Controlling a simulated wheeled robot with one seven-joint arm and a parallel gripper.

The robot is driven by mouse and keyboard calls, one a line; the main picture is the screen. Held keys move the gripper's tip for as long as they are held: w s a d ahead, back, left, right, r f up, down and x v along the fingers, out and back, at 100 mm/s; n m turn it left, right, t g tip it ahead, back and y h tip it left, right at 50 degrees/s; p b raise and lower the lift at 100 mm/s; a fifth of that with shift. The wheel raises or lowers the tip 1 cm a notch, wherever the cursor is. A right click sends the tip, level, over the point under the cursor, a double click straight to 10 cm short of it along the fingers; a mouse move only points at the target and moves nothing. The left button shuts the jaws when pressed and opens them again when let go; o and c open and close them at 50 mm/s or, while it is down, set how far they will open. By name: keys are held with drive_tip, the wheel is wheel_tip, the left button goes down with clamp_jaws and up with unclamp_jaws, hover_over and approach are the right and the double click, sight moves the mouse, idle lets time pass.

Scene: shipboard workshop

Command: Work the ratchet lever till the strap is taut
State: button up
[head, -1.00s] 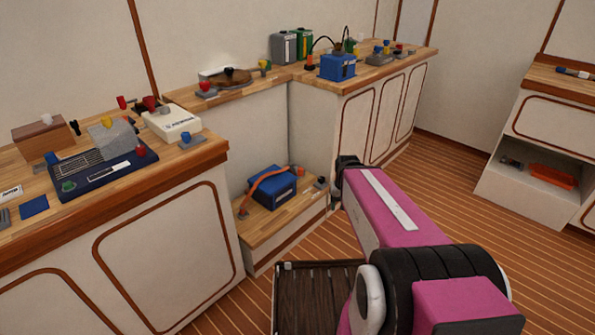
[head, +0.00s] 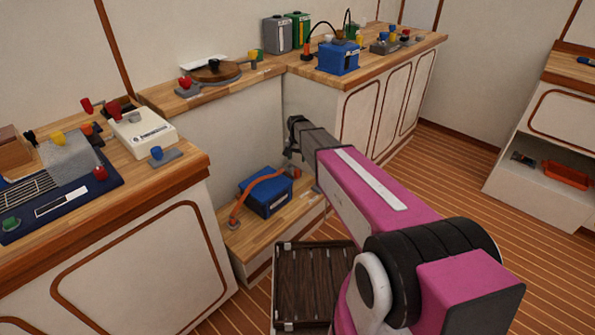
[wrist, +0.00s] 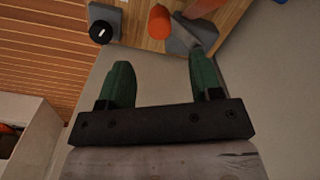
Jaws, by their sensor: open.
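An orange strap (head: 262,183) runs over a blue box (head: 268,196) on a low wooden step (head: 240,238). Its left end reaches a small grey fitting on the step. At the strap's right end the ratchet is mostly hidden by my arm in the head view. In the wrist view I see an orange handle (wrist: 159,22), which looks like the ratchet lever, beside a grey bracket (wrist: 190,37). My gripper (wrist: 160,78) is open and empty, its green fingers apart, with the handle beyond the fingertips. In the head view my gripper (head: 291,150) is above the box's right side.
A black knob (wrist: 101,32) on a grey plate is left of the handle. Counters with devices stand to the left and behind, including a white device (head: 143,132) and another blue box (head: 338,58). A dark slatted platform (head: 314,283) lies before the step. Floor at right is clear.

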sight(297, 170)
wheel_tip(297, 170, down, 10)
drive_tip(key=shift+f, duration=0.25)
idle(0.4)
drive_tip(key=c, duration=0.9)
